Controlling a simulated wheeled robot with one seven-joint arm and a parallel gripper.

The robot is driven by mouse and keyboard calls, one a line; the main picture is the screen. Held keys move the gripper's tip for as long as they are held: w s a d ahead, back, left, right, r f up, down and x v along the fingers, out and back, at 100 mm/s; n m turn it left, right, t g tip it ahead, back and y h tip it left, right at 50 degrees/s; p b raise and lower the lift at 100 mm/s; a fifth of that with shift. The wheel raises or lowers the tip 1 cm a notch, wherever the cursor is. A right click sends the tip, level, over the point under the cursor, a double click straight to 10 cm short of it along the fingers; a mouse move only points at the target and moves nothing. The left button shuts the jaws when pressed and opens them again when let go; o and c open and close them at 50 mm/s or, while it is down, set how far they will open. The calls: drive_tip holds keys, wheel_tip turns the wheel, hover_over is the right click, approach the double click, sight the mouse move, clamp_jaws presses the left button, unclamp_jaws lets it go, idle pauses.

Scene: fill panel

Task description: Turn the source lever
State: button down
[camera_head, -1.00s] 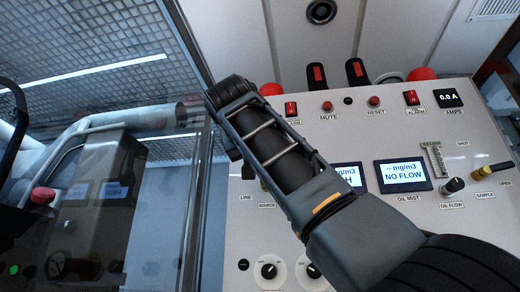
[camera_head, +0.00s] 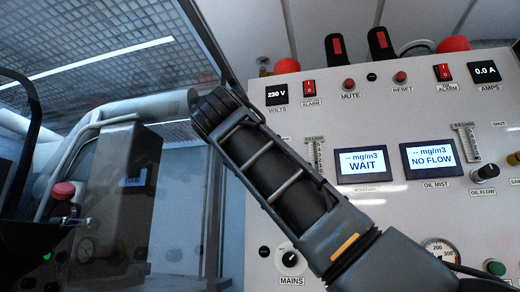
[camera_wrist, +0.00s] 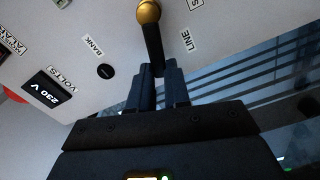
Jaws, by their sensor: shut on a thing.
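The source lever (camera_wrist: 153,42) is a black handle on a round brass hub (camera_wrist: 148,12) on the grey panel. In the wrist view it runs down from the hub, between the BANK label (camera_wrist: 92,46) and the LINE label (camera_wrist: 187,40). My gripper (camera_wrist: 158,72) is shut on the lever's free end, its dark fingers on either side of it. A cut-off label at the top edge is only partly readable. In the head view my arm covers the lever and I cannot see the fingertips.
The panel carries a WAIT display (camera_head: 361,165), a NO FLOW display (camera_head: 428,157), a VOLTS readout (camera_head: 277,95) and the MAINS knob (camera_head: 290,257). An oil flow knob (camera_head: 485,181) and a gauge (camera_head: 441,252) are at the right. A glass enclosure with machinery stands at left.

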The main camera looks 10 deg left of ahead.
drive_tip(key=shift+a+f+n+p, duration=0.15)
drive_tip(key=shift+f+n, duration=0.15)
drive_tip(key=shift+n, duration=0.35)
drive_tip(key=shift+d+f+n+p, duration=0.15)
drive_tip(key=shift+f+n, duration=0.2)
drive_tip(key=shift+n, duration=0.25)
drive_tip(key=shift+a+f+n+p, duration=0.15)
drive_tip(key=shift+f+n, duration=0.15)
drive_tip(key=shift+n, duration=0.35)
drive_tip(key=c, duration=1.1)
unclamp_jaws()
drive_tip(key=shift+s, duration=0.1)
drive_tip(key=s+b, duration=0.2)
drive_tip(key=s, duration=0.5)
drive_tip(key=shift+s+a+b, duration=0.15)
drive_tip(key=shift+s+b, duration=0.15)
drive_tip(key=shift+b, duration=0.1)
